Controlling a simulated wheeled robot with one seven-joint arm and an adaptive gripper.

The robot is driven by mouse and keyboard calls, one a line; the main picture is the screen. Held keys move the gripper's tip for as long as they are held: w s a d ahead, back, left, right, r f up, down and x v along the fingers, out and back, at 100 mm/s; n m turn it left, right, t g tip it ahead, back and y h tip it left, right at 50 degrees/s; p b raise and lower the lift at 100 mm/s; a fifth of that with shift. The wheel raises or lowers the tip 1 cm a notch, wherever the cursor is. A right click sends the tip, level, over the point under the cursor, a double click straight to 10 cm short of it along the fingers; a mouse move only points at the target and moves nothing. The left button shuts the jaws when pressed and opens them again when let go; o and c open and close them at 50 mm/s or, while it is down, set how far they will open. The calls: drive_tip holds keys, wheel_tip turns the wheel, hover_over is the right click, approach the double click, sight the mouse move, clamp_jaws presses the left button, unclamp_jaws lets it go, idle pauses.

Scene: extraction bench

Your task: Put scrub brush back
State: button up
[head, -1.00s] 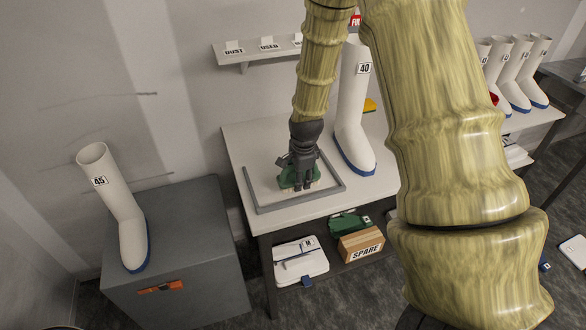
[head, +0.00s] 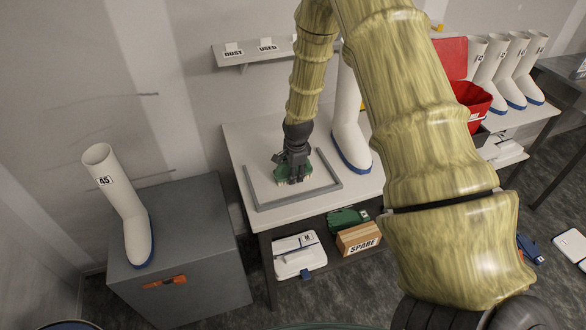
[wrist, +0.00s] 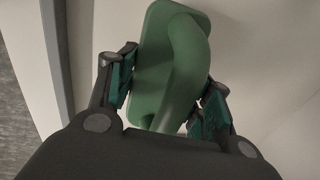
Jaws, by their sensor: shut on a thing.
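The green scrub brush (head: 281,173) is at the left part of the white tabletop, inside a grey rectangular frame (head: 331,191). My gripper (head: 293,170) comes down on it from above and covers much of it. In the wrist view, the brush's green body and arched handle (wrist: 185,70) lie between the two fingers of my gripper (wrist: 167,85), which is shut on the brush. I cannot tell whether the bristles touch the tabletop.
A tall white boot (head: 351,140) stands just right of the frame, partly behind my arm. Another boot marked 45 (head: 121,205) stands on a grey cabinet (head: 190,225) at left. A labelled wall shelf (head: 250,57) is above. A SPARE box (head: 358,239) sits on the lower shelf.

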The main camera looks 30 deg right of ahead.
drive_tip(key=shift+s, duration=0.1)
drive_tip(key=o, duration=0.9)
wheel_tip(320, 180, up, 12)
drive_tip(key=s+b, duration=0.2)
drive_tip(key=b, duration=0.2)
drive_tip(key=shift+a, duration=0.3)
drive_tip(key=shift+f, duration=0.1)
